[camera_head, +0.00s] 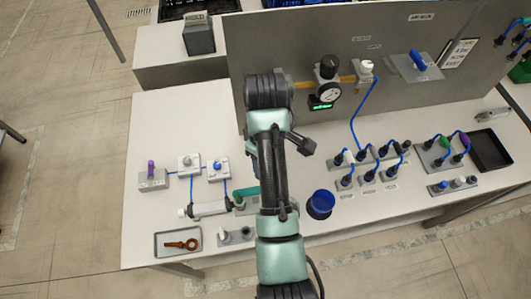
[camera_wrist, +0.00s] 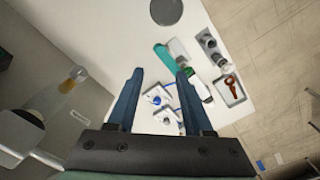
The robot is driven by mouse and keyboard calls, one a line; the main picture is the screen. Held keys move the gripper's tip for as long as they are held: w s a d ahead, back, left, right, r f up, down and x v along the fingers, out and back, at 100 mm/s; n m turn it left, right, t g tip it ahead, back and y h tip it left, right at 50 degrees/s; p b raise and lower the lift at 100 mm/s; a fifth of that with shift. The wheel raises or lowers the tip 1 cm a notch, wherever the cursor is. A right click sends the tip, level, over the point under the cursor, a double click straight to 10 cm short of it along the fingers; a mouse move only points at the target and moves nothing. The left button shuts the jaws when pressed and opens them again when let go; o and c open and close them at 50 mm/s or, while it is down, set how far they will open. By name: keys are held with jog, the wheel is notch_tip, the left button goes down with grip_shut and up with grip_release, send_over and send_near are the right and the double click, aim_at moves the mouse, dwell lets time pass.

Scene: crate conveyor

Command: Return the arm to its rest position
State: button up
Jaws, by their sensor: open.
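My arm (camera_head: 280,200) reaches up from the bottom of the head view over the white worktable (camera_head: 160,115), its upper end in front of the grey upright panel (camera_head: 425,95). My gripper (camera_wrist: 160,72) shows in the wrist view with its two blue fingers apart and nothing held between them. In the head view I cannot make out its fingers, which the arm hides. In the wrist view small white valve blocks (camera_wrist: 157,97) lie below and beyond the fingers; I cannot tell how far.
A gauge unit (camera_head: 327,90) is on the panel close to my wrist. A blue cup (camera_head: 320,204) stands right of my arm, with several grey connector blocks (camera_head: 368,178) beyond. The back-left tabletop is clear.

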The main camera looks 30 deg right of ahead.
jog(key=shift+r, duration=0.1)
dwell(0.5)
jog(key=w+a+r+m+t+h+b, duration=0.2)
jog(key=w+r+t, duration=0.7)
jog(key=w+r, duration=0.55)
jog(key=a+r+m+t, duration=0.1)
jog(key=a+r+t, duration=0.25)
jog(key=r, duration=0.65)
jog(key=a+r+m+t, duration=0.15)
jog(key=r+t, duration=0.25)
jog(key=r, duration=0.6)
jog(key=s+a+r+t+y+b, duration=0.1)
jog(key=s+a+r+t, duration=0.3)
jog(key=s+r, duration=0.4)
jog(key=s+a+r+m+t+y, duration=0.1)
jog(key=s+a+r+t, duration=0.3)
jog(key=r, duration=0.9)
jog(key=s+t, duration=0.3)
jog(key=s, duration=0.2)
jog(key=shift+r+b, duration=0.3)
jog(key=shift+b, duration=0.1)
jog(key=shift+f+m, duration=0.1)
jog(key=shift+m, duration=0.15)
